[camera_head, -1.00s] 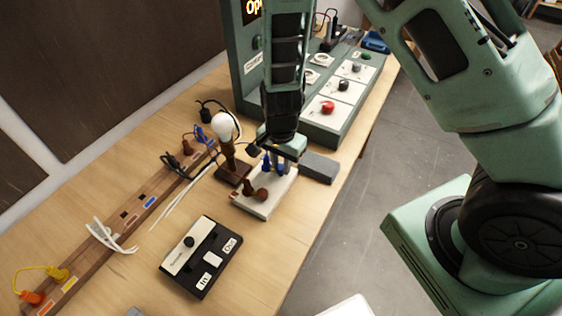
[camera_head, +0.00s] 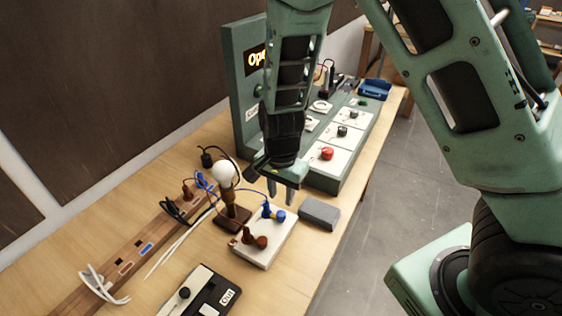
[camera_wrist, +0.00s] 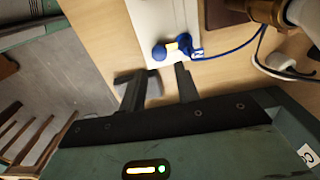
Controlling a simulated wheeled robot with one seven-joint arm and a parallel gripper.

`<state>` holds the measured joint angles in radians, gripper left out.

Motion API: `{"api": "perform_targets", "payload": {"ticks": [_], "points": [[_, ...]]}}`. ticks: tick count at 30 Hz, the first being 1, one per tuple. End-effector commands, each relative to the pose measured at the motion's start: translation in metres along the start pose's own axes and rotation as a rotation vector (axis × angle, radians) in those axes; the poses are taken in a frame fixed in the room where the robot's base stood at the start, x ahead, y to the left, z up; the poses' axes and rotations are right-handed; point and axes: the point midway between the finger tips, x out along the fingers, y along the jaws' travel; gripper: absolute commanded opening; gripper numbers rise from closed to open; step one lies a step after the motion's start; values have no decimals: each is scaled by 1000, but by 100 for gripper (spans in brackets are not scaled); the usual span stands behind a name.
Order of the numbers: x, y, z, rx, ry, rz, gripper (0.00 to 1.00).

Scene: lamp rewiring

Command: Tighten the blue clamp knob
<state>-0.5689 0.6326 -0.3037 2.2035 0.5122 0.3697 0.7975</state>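The blue clamp knob (camera_head: 279,215) sits at the far end of the white terminal block (camera_head: 268,246), beside a taller blue post. In the wrist view the blue knob (camera_wrist: 159,52) lies just beyond my fingertips, with a blue wire (camera_wrist: 232,50) running from the clamp. My gripper (camera_head: 281,190) is above and slightly behind the blue clamp in the head view. In the wrist view my gripper (camera_wrist: 159,77) has its two fingers apart, with nothing between them. A brown clamp knob (camera_head: 260,241) is at the block's near end.
The bulb on its brown stand (camera_head: 232,217) is close on the block's left. A grey block (camera_head: 320,213) lies to the right. The green panel (camera_head: 328,172) with knobs stands behind. A black-and-white switch box (camera_head: 205,295) is in front.

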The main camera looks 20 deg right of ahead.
Motion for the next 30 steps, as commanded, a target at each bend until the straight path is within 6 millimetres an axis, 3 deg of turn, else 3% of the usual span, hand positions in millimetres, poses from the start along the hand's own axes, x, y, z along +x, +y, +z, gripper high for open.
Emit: {"api": "perform_targets", "payload": {"ticks": [6,13,19,30], "points": [[-53,-1,0,-3,1,-6,32],[-93,-1,0,-2,1,-4,32],[-108,0,0,0,1,-1,32],[-109,0,0,0,1,0,32]]}}
